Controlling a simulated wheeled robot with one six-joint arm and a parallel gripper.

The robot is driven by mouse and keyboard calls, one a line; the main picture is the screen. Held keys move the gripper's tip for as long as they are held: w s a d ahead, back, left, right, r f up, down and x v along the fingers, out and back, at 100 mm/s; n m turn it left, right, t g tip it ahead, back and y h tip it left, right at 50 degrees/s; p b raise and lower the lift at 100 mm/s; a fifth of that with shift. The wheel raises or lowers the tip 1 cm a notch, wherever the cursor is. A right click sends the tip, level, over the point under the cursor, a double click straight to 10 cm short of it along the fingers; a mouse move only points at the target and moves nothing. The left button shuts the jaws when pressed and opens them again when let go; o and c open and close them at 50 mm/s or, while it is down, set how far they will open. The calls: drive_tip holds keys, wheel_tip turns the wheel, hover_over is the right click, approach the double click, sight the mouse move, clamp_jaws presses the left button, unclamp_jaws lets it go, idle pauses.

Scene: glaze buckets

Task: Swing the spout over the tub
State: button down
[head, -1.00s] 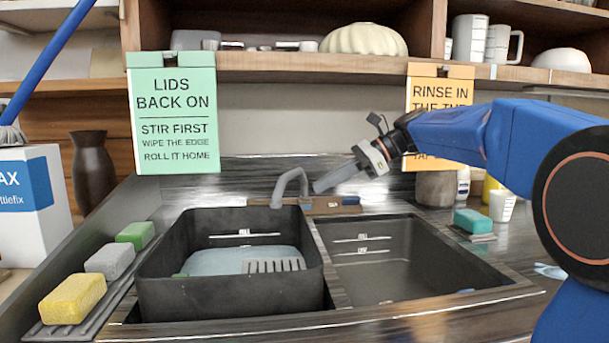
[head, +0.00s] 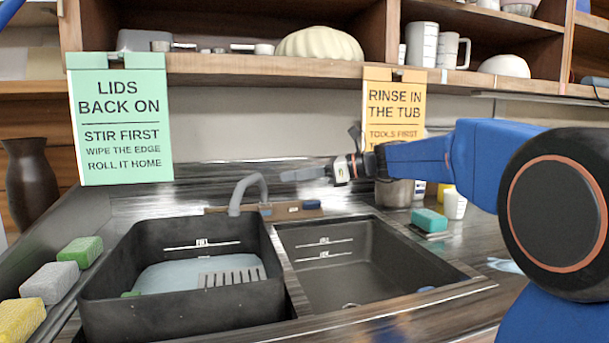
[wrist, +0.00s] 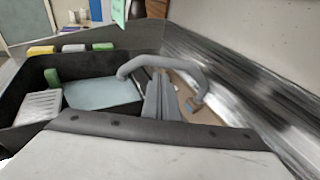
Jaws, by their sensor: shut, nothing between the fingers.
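The grey curved spout (head: 251,182) rises from a wooden strip behind the sinks. Its free end hangs to the left, at the back right rim of the black tub (head: 110,308) in the head view. In the wrist view the spout (wrist: 180,60) arches across, with its left end in front of the tub's interior (wrist: 45,138). The tub holds pale blue liquid and a slotted grey piece. My gripper (head: 284,176) is shut and empty, just right of the spout's top and pointing left.
Yellow, grey and green sponges (head: 80,252) line the left side. A teal sponge (head: 429,220) and a white cup (head: 454,206) stand right. A shelf (head: 220,66) and hanging signs (head: 120,118) are above.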

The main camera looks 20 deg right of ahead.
sight(251, 181)
drive_tip(key=x, duration=0.8)
drive_tip(key=shift+a+f, duration=0.1)
drive_tip(key=shift+a, duration=0.05)
drive_tip(key=shift+w+a, duration=0.2)
drive_tip(key=shift+a, duration=0.7)
